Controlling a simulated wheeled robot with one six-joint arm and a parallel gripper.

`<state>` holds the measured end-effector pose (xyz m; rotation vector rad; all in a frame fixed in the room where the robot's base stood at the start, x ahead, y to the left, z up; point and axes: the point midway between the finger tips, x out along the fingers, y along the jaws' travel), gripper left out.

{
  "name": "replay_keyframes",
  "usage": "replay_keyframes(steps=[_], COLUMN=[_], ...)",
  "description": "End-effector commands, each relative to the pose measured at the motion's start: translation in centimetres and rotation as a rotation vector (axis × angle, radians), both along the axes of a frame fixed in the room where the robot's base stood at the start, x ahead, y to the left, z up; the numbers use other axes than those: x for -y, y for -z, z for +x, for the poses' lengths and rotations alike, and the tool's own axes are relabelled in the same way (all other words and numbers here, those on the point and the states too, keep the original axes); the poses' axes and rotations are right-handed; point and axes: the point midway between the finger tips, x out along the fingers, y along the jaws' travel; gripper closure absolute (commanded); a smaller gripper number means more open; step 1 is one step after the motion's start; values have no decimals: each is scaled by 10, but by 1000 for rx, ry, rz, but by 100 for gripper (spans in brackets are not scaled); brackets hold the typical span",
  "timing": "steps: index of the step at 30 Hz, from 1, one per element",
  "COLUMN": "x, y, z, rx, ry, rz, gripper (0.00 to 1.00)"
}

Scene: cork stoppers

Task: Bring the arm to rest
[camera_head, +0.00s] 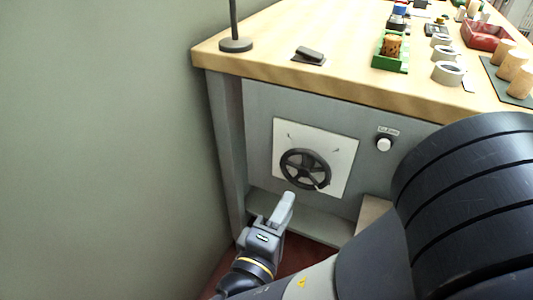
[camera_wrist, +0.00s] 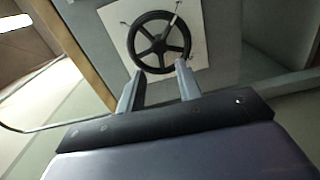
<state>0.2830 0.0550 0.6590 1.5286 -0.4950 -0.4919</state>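My gripper (camera_head: 281,210) hangs low in front of the bench's grey front panel, below and to the left of a black handwheel (camera_head: 305,169) on a white plate (camera_head: 341,150). In the wrist view my gripper (camera_wrist: 159,74) has its two fingers apart with nothing between them. The handwheel (camera_wrist: 160,56) shows beyond the fingertips there, apart from them as far as I can tell. My forearm fills the lower right of the head view.
The wooden bench top (camera_head: 300,80) overhangs the panel. It carries a green tray (camera_head: 389,66) with a cork, grey rings (camera_head: 448,73), cork cylinders (camera_head: 512,65) and a red tray (camera_head: 486,36). A white button (camera_head: 384,145) sits right of the wheel. A wall (camera_head: 90,150) stands left.

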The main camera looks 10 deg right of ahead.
Motion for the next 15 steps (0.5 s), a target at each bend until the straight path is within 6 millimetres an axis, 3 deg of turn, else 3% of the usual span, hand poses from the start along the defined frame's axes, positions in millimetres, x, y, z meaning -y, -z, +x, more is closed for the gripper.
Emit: replay_keyframes(steps=[8, 15], x=[3, 14], y=[0, 1], z=[3, 17], rx=[1, 0], ry=[2, 6], rz=[1, 2], gripper=[66, 66])
